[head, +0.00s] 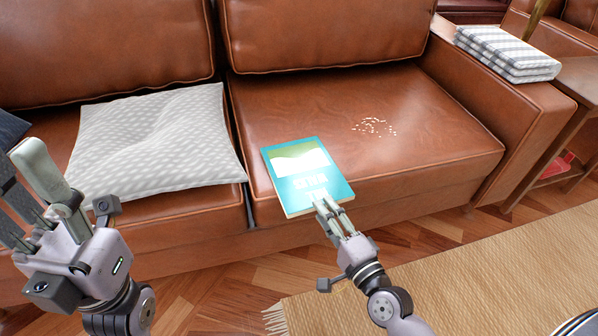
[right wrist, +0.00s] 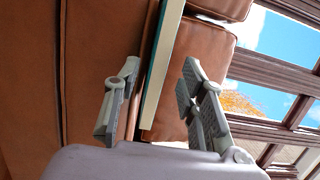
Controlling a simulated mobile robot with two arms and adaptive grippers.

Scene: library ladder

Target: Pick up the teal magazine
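The teal magazine (head: 308,176), with a white and green cover, lies on the right seat cushion, its near edge at the cushion's front. My right gripper (head: 323,207) is at that near edge. In the right wrist view the magazine (right wrist: 162,70) shows edge-on between the two spread fingers (right wrist: 158,100). Gaps show on both sides, so the gripper is open around the edge and not clamped. My left gripper (head: 22,190) is at the left, in front of the sofa, with its fingers apart and nothing seen between them.
A grey patterned pillow (head: 155,140) lies on the left cushion. Small pale crumbs (head: 375,127) lie right of the magazine. A folded checked blanket (head: 506,53) rests on the sofa arm beside a wooden side table (head: 578,80). A tan rug (head: 480,270) covers the floor at right.

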